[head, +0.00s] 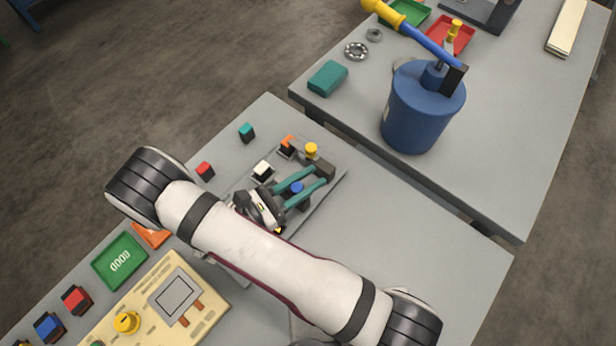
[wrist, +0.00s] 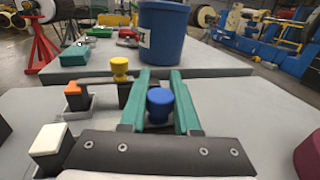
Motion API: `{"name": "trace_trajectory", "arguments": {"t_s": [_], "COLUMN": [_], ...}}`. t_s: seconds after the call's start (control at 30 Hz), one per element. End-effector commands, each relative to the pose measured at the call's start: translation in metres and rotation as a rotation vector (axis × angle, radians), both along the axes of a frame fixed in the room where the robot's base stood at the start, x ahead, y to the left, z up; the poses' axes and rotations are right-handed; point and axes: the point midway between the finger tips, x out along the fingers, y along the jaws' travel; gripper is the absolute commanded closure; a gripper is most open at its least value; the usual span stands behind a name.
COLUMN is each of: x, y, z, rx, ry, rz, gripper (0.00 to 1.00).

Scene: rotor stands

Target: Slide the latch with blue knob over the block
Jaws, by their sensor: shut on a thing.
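The blue knob (head: 297,187) stands on the plate (head: 334,187) and sits between the two teal fingers of my gripper (head: 318,176). In the wrist view the blue knob (wrist: 160,101) is upright with a teal finger on each side, and my gripper (wrist: 160,75) is shut on it. The latch body under it is mostly hidden by the fingers and the dark palm. A white-topped block (head: 262,168) stands to the left of the knob, apart from it; it also shows in the wrist view (wrist: 49,139).
An orange-topped block (head: 288,141) and a yellow knob (head: 311,149) with a dark bar stand farther along the plate. Small red (head: 205,170) and teal (head: 247,131) blocks lie beside the plate. A blue drum (head: 425,115) stands on the other table. The table right of the plate is clear.

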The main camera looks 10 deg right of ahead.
Motion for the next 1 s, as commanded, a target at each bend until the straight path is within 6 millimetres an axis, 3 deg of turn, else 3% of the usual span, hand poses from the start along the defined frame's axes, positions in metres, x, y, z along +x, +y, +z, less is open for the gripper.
{"name": "trace_trajectory", "arguments": {"t_s": [0.67, 1.0], "x": [0.000, 0.028], "y": [0.001, 0.029], "z": [0.000, 0.000], "rx": [0.000, 0.001], "ry": [-0.001, 0.000], "rz": [-0.001, 0.002], "gripper": [1.00, 1.00]}}
